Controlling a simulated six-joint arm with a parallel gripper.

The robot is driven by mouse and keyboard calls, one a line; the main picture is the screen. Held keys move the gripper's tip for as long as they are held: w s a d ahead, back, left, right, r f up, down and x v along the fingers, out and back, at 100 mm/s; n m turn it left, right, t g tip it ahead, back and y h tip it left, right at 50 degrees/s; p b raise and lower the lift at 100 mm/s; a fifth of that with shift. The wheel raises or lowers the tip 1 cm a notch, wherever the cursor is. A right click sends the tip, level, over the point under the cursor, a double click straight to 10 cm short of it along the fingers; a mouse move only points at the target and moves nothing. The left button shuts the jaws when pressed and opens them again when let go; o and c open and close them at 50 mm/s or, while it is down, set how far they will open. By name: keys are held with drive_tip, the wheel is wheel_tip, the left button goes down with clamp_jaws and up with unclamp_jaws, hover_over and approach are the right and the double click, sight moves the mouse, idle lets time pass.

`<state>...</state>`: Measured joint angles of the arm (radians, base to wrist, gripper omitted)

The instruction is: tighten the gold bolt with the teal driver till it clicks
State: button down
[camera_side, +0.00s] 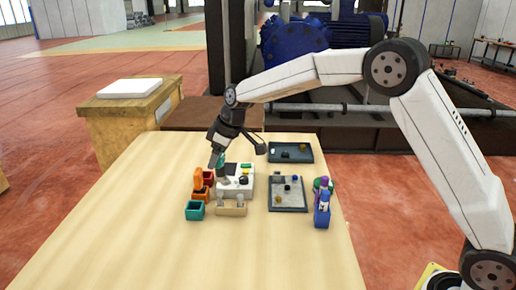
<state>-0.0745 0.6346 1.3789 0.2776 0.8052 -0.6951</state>
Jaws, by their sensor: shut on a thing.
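My gripper (216,150) is shut on the teal driver (220,161), with only part of its handle showing below the fingers. The driver points down, slightly tilted, over the left part of the white dispenser unit (247,192). Its lower end is at or just above the unit; I cannot tell whether it touches. No gold bolt shows clearly at the tip; that spot is small and partly hidden by the driver.
Orange, red and teal bins (195,210) stand left of the unit, a tan rack (231,211) in front. A grey parts tray (289,208) and a blue container of tools (322,218) are to the right. A dark tray (278,157) lies behind. The front table (200,258) is clear.

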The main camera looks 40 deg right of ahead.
drive_tip(key=s+d+f+m+h, duration=0.1)
drive_tip(key=s+d+m, duration=0.3)
drive_tip(key=s+d, duration=0.5)
drive_tip(key=d, duration=0.3)
drive_tip(key=shift+s+d+f+t, duration=0.25)
drive_tip(key=shift+s+d+t, duration=0.05)
drive_tip(key=shift+s+d, duration=0.1)
drive_tip(key=shift+f, duration=0.2)
drive_tip(key=shift+f, duration=2.3)
drive_tip(key=shift+f, duration=0.85)
drive_tip(key=shift+d+m+h, duration=0.1)
drive_tip(key=shift+m+h, duration=0.6)
drive_tip(key=shift+m, duration=0.85)
drive_tip(key=shift+d+m+h, duration=0.1)
drive_tip(key=shift+m+h, duration=0.6)
drive_tip(key=shift+m, duration=1.55)
